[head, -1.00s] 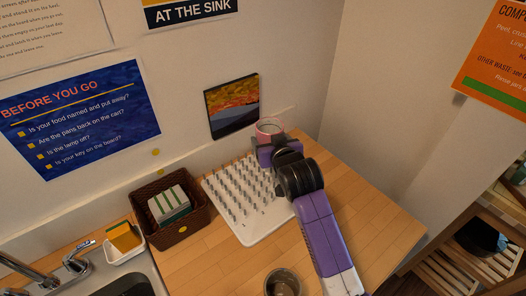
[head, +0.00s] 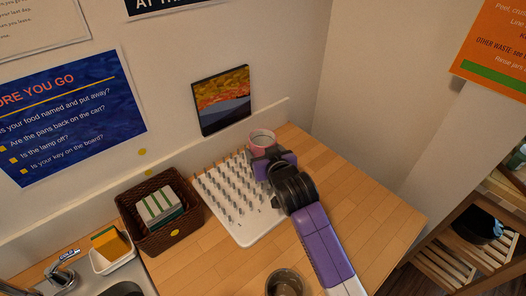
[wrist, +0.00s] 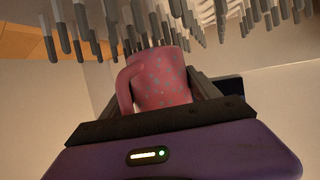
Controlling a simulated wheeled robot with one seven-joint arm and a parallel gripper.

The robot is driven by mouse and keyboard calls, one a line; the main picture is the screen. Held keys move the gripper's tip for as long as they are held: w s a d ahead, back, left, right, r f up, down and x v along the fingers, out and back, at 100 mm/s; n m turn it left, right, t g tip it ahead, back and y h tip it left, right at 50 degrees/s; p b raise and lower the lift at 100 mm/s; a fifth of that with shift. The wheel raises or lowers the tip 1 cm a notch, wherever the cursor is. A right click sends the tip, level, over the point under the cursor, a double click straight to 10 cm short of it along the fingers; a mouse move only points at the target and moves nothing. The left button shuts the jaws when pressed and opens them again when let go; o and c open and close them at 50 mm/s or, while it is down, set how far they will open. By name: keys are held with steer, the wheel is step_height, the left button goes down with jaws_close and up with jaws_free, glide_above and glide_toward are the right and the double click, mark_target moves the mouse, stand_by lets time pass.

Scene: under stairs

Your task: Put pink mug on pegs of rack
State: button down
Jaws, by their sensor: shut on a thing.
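The pink mug (head: 261,137) is at the far right corner of the peg rack in the head view, its open rim facing up. It also shows in the wrist view (wrist: 160,80), speckled with small grey spots, its handle to the left. My gripper (head: 268,158) is shut on the mug. In the wrist view the dark fingers (wrist: 205,88) are partly hidden behind the mug. The white rack (head: 243,235) lies on the counter with rows of grey upright pegs. The arm hides the rack's right edge. Whether the mug touches any pegs I cannot tell.
A brown basket (head: 185,227) with a striped block stands left of the rack. A dark cup (head: 284,283) is at the counter's front. A framed picture (head: 221,98) is on the wall behind. The wooden counter (head: 365,215) right of my arm is clear.

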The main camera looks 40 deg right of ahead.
steer(key=shift+c, duration=0.9)
jaws_free()
steer(key=shift+f, duration=0.1)
steer(key=shift+s+r, duration=0.1)
steer(key=shift+r, duration=0.1)
steer(key=b+v, duration=0.1)
steer(key=v, duration=1.1)
steer(key=shift+b, duration=0.35)
